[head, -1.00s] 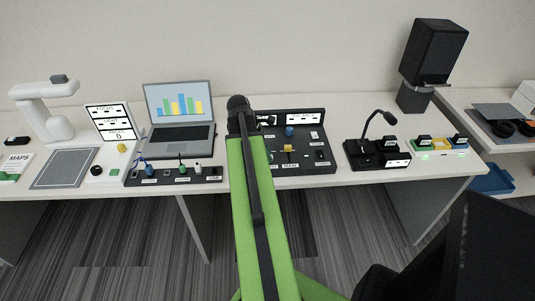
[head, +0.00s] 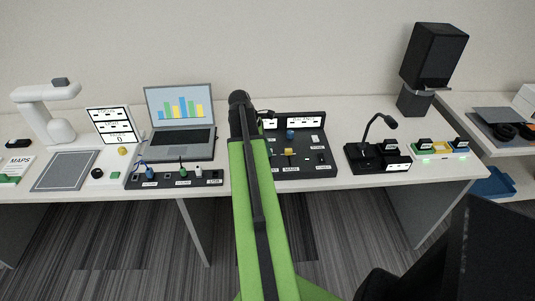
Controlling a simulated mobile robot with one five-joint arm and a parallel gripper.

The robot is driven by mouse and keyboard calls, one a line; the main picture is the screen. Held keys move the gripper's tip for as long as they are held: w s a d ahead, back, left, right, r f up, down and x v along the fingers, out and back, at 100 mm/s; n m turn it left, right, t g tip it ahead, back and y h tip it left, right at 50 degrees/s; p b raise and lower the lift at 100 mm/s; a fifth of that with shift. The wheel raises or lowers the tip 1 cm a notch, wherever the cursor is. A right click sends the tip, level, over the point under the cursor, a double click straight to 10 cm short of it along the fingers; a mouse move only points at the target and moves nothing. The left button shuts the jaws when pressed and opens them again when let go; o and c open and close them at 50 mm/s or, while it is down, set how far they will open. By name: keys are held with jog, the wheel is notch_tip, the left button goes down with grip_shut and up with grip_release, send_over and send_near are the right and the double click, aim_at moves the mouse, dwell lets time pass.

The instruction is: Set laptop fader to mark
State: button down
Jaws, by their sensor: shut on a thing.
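A black control panel (head: 316,170) with an upright back edge stands on the table just right of my arm. It bears a blue knob (head: 290,134), a yellow fader cap (head: 288,152) and small white labels too small to read with certainty. Which control is the laptop fader I cannot tell. The panel's left part is hidden behind my green arm. My arm reaches from the bottom middle to a black joint over the table. My gripper is hidden behind it, so its fingers and anything between them do not show.
An open laptop (head: 181,140) stands left of my arm, behind a black strip with plugs (head: 175,179). A gooseneck microphone (head: 378,150) and a small block of switches (head: 440,149) stand right of the panel. A black speaker (head: 436,60) stands at the back right.

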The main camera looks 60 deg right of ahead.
jog(key=c, duration=1.3)
grip_release()
jog(key=p+v, duration=1.6)
jog(key=v, duration=0.1)
jog(key=shift+w+a+r, duration=0.1)
jog(key=shift+r, duration=0.1)
